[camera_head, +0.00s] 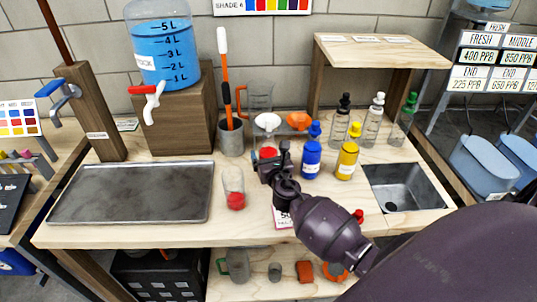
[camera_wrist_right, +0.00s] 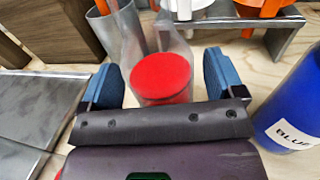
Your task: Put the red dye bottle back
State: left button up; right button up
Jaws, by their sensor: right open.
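My right gripper (camera_head: 268,160) is open, low over the middle of the counter. In the right wrist view its blue-padded fingers (camera_wrist_right: 164,82) stand on either side of a clear container with red in it (camera_wrist_right: 162,78), with small gaps. In the head view only a red patch of it (camera_head: 268,153) shows behind the gripper. A second clear container with red at its bottom (camera_head: 235,200) stands to the left. A small red thing (camera_head: 358,215) shows beside my right arm, perhaps a bottle cap; the rest is hidden. No labelled red dye bottle shows clearly. My left gripper is out of view.
The blue bottle (camera_head: 312,158) is close right of the gripper, with the yellow bottle (camera_head: 347,160) beyond. A rack with funnels (camera_head: 297,121) and a grey cup (camera_head: 231,138) stand behind. A metal tray (camera_head: 130,192) lies left and a sink (camera_head: 405,187) right.

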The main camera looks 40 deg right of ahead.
jog(key=v, duration=1.1)
jog(key=shift+s, duration=0.3)
jog(key=shift+s+d+m+h, duration=0.15)
jog(key=shift+s+m+h, duration=0.2)
jog(key=shift+m, duration=0.55)
jog(key=s+m+g, duration=0.1)
jog(key=s+m, duration=0.1)
jog(key=m, duration=0.1)
jog(key=s+d+m+g+h, duration=0.1)
jog(key=s+m, duration=0.1)
jog(key=m, duration=0.1)
jog(key=s+f+m+g, duration=0.1)
jog(key=s+m+g, duration=0.1)
jog(key=m, duration=0.2)
jog(key=shift+d+h, duration=0.35)
jog(key=s+a+f+m+g+y, duration=0.1)
jog(key=s+a+m+g+y, duration=0.35)
jog(key=s+m, duration=0.55)
jog(key=s+a+m+g+y, duration=0.3)
jog(key=s+a+m+g, duration=0.15)
jog(key=s+m, duration=0.5)
jog(key=w+f+t, duration=0.7)
jog(key=f, duration=0.4)
jog(key=shift+w, duration=0.25)
